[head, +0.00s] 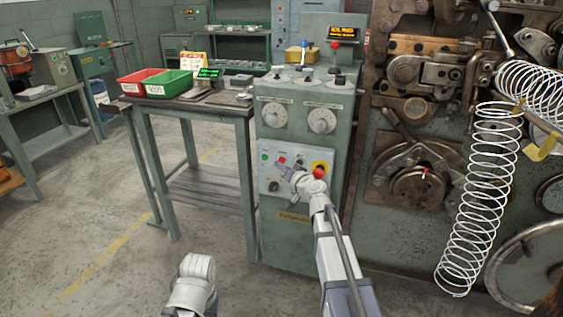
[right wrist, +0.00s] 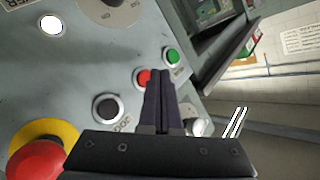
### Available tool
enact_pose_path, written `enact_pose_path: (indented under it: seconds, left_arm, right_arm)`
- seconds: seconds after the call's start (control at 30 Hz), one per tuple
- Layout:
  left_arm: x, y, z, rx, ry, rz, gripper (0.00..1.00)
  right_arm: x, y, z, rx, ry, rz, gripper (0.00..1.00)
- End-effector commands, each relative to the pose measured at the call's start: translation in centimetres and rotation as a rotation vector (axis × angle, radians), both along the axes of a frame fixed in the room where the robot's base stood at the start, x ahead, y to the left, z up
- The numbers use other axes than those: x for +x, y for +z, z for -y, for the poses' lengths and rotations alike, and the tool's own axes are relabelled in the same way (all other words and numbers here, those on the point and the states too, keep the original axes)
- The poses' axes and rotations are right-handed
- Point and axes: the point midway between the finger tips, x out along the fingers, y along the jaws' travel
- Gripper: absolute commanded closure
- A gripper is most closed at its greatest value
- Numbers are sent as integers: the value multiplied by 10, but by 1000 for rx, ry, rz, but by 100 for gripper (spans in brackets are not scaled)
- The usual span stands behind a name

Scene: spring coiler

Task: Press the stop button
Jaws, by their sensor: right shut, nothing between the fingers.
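The grey control panel (head: 268,172) is on the front of the green cabinet. In the right wrist view, a small red button (right wrist: 143,77) sits between a green button (right wrist: 171,56) and a black knob (right wrist: 107,108). A larger red mushroom button (right wrist: 38,160) on a yellow collar is at the lower left. My right gripper (right wrist: 160,75) is shut and empty, its fingertips beside the small red button and partly over its edge. I cannot tell whether they touch it. In the head view the right gripper (head: 282,165) is at the panel. My left arm shows at the bottom; its gripper is hidden.
Levers and dials stand on the cabinet (head: 300,225). A table (head: 190,102) with red (head: 140,82) and green (head: 170,84) bins is to the left. The coiling machine with wire springs (head: 480,200) is to the right. Floor at the left front is clear.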

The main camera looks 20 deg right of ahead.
Motion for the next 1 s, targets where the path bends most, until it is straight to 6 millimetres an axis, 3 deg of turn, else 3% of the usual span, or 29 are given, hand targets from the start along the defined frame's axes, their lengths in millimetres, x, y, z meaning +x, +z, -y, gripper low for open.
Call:
enact_pose_path:
  seconds: [1.0]
  left_arm:
    - [0,0,0,0,0,0,50]
  right_arm:
    - [7,0,5,0,0,0,100]
